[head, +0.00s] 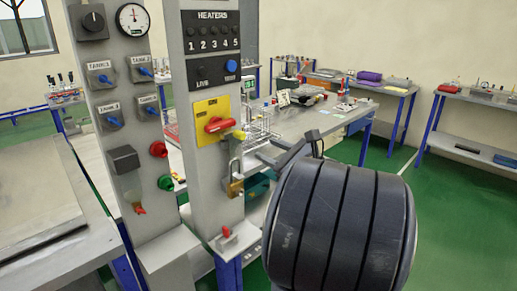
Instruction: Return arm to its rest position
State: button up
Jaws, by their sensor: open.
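A dark rounded link of my arm fills the lower right middle of the head view. My gripper (268,152) shows only in part beyond that link, as grey finger parts pointing left toward the control column. It is open, with nothing seen between its fingers. It is to the right of a red rotary switch (216,124) on a yellow plate (209,109). A brass padlock (236,188) hangs below the switch. The rest of the gripper is hidden by my arm, and I cannot tell its exact distance from the column.
A grey panel (112,70) with a gauge and blue-handled tank switches stands left of the heater column (204,82). A cluttered workbench (318,124) stands behind my arm. Side benches (391,89) line the back wall. Green floor (445,220) is clear at right.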

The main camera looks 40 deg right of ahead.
aim_at(242, 137)
jog(key=w, duration=0.3)
jog(key=w+p, duration=0.1)
jog(key=w, duration=0.3)
jog(key=w+p, duration=0.1)
jog(key=w, duration=0.3)
jog(key=shift+a, duration=0.4)
jog(key=shift+d, duration=0.65)
jog(key=shift+s, duration=0.1)
